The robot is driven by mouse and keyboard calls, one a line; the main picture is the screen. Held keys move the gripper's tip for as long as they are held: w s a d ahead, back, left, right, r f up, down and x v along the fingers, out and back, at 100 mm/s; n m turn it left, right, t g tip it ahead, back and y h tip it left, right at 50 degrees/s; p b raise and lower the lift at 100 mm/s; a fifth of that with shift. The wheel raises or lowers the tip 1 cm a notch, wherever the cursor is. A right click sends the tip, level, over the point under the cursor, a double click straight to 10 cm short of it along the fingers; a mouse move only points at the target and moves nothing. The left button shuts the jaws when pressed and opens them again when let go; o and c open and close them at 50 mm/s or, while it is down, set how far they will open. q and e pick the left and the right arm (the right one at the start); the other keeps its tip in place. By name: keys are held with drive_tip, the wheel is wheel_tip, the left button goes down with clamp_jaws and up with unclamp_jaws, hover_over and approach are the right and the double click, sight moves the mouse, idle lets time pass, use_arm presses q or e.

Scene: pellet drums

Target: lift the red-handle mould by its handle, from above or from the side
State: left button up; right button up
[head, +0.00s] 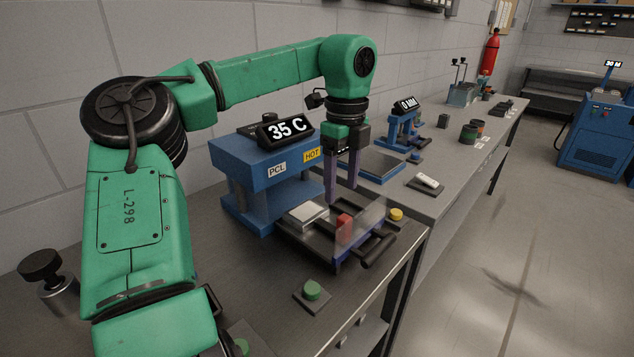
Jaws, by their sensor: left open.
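The red-handle mould shows as a red block-like handle (344,221) on the dark sliding tray (293,236) in front of the blue press. A clear upright panel (362,224) stands at its right and partly overlaps it; the mould's base is mostly hidden. My left gripper (342,194) points down, open, with its two purple-grey fingers just above and behind the red handle in the picture. The gap in depth is hard to tell. I see nothing between the fingers. My right gripper is not in view.
The blue press (262,165) reads 35 C and carries a HOT label. A light plate (306,213) lies beside the red handle. A green-knobbed piece (312,291) is in front, a yellow-knobbed one (396,215) to the right. The tray's dark bar handle (379,251) faces the bench edge.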

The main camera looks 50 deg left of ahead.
sight(343, 217)
use_arm(q)
drive_tip(key=f, duration=0.3)
drive_tip(key=f+p, duration=0.1)
drive_tip(key=f, duration=0.5)
drive_tip(key=shift+w+d+p, duration=0.15)
drive_tip(key=shift+w+p, duration=0.2)
drive_tip(key=shift+f, duration=0.35)
clamp_jaws()
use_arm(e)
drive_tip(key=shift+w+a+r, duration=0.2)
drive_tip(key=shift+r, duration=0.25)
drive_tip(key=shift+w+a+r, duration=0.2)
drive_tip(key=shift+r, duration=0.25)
